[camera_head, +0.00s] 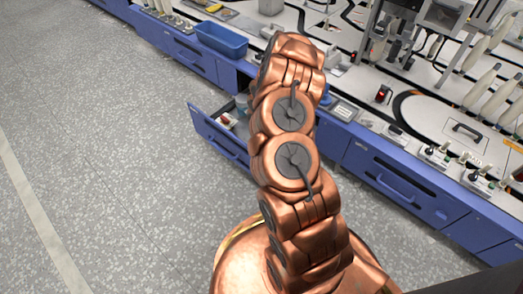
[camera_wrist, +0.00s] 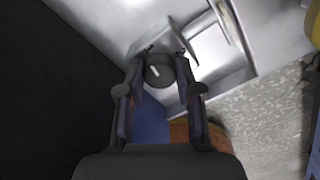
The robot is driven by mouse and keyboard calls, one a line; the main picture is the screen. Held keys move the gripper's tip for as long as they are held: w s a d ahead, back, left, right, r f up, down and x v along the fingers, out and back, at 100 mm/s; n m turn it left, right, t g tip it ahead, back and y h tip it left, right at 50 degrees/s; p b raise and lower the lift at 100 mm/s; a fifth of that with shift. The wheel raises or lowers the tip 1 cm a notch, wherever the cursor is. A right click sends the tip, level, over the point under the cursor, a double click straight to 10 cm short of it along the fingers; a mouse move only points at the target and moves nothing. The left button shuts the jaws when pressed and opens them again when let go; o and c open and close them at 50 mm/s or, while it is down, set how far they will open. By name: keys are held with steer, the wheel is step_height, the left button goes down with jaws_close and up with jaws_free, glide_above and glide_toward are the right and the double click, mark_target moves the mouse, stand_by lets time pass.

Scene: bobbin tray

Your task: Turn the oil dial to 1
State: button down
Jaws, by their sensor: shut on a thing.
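The oil dial (camera_wrist: 160,76) is a dark round knob with a short white mark on its face, in the upper middle of the wrist view. The mark leans to the upper left. My gripper (camera_wrist: 159,66) has one finger on each side of the dial and is shut on it. Any numbers around the dial are too small or hidden to read. In the head view my arm covers the gripper and the dial.
The long blue-fronted machine bench (camera_head: 385,165) runs across the head view. An open drawer (camera_head: 221,141) with small items sticks out left of my arm. A blue tray (camera_head: 222,40) sits on the bench farther back. The speckled floor (camera_head: 110,170) at left is clear.

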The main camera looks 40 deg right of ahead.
steer(key=c, duration=0.8)
jaws_free()
steer(key=shift+o, duration=0.2)
steer(key=shift+r, duration=0.15)
step_height(320, 180, up, 12)
stand_by(0.5)
